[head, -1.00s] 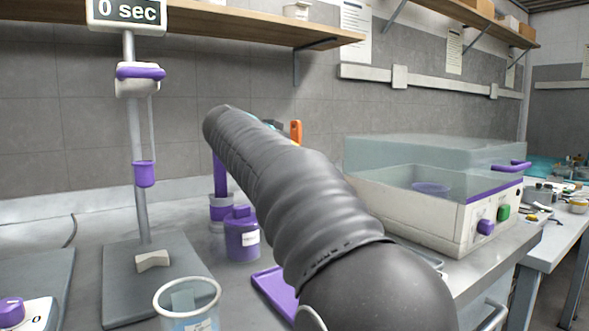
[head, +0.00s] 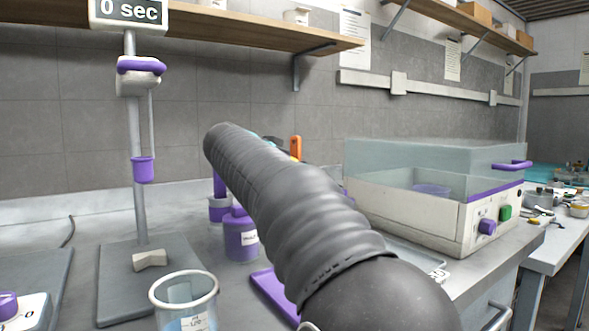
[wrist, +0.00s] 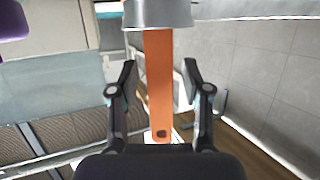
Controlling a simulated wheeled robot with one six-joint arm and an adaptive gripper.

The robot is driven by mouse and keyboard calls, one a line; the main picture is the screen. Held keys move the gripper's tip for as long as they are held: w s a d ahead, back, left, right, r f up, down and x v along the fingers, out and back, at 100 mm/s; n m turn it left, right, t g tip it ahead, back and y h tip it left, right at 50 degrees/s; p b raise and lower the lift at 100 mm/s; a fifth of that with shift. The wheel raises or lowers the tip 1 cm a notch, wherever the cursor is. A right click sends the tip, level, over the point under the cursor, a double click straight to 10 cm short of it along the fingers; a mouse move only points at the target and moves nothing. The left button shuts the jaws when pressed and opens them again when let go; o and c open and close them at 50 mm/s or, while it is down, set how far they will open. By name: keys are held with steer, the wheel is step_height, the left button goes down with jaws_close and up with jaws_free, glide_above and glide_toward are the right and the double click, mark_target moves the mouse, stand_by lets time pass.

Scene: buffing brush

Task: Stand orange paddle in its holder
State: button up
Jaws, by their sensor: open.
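The orange paddle (wrist: 159,85) is a flat bar with a small dark hole near one end, seen in the wrist view. Its other end meets a grey metal cup-like holder (wrist: 157,14) at the top edge of that view; how deep it sits cannot be seen. My gripper (wrist: 160,70) is open, with one finger on each side of the paddle and visible gaps to it. In the head view only a short upright orange piece (head: 296,147) shows behind my arm. The holder and my gripper's fingers are hidden there.
A glass beaker (head: 184,302), a stand with a display (head: 140,205), a purple labelled jar (head: 241,238) and a purple tray (head: 268,290) are left of my arm. A white box with a clear lid (head: 420,215) stands right. A wooden shelf (head: 230,25) runs overhead.

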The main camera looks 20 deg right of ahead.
steer(key=v, duration=0.7)
steer(key=shift+a+r, duration=0.2)
steer(key=shift+r, duration=0.05)
steer(key=shift+s, duration=0.15)
